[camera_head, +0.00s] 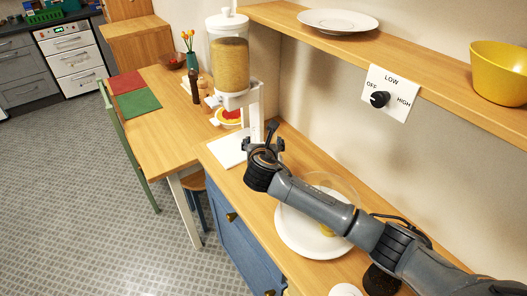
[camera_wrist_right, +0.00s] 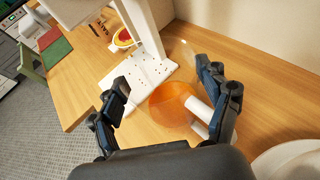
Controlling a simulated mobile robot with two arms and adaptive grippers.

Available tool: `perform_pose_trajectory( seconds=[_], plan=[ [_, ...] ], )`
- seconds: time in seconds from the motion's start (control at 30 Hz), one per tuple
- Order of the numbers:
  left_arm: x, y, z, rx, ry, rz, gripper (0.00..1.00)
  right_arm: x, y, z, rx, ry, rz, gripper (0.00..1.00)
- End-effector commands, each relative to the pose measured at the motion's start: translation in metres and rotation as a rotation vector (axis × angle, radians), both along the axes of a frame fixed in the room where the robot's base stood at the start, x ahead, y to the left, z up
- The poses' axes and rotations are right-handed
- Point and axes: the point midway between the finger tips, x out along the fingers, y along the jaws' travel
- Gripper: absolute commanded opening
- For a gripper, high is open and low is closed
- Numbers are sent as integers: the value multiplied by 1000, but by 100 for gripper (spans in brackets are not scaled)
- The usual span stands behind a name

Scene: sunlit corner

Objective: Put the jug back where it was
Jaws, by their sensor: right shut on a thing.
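My right gripper (camera_head: 264,148) is over the counter, beside the white base of the grain dispenser. In the right wrist view its fingers (camera_wrist_right: 165,88) stand apart on both sides of a see-through orange vessel (camera_wrist_right: 172,104), which seems to be the jug. A white piece, perhaps its handle, shows at its right. The gripper is shut on this vessel; the exact contact is hard to see, as is whether the vessel touches the counter. In the head view I cannot make out the jug behind the gripper. My left gripper is not in view.
The grain dispenser (camera_head: 230,55) stands left of the gripper; its base (camera_wrist_right: 135,72) is close by. A white plate (camera_head: 290,238) under a clear dome lies below my right arm. The shelf (camera_head: 430,72) holds a yellow bowl (camera_head: 500,75) and a plate (camera_head: 338,20).

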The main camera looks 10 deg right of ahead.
Motion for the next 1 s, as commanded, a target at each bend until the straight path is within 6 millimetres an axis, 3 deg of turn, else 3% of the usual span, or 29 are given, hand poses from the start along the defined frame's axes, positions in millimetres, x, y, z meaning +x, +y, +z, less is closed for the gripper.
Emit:
perform_pose_trajectory(
  seconds=[0.23, 0.57, 0.6, 0.7, 1.0],
  plan=[
    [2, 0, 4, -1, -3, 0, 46, 0, 0, -30, -1, 0, 0, 14],
    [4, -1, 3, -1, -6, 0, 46, 0, 0, -34, -1, -2, 0, 14],
    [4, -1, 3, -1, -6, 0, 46, 0, 0, -36, -2, 2, 0, 80],
    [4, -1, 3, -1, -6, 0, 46, 0, 0, -36, -2, 2, 0, 99],
    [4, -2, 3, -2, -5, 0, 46, 0, 0, -36, -2, 2, 0, 99]
  ],
)
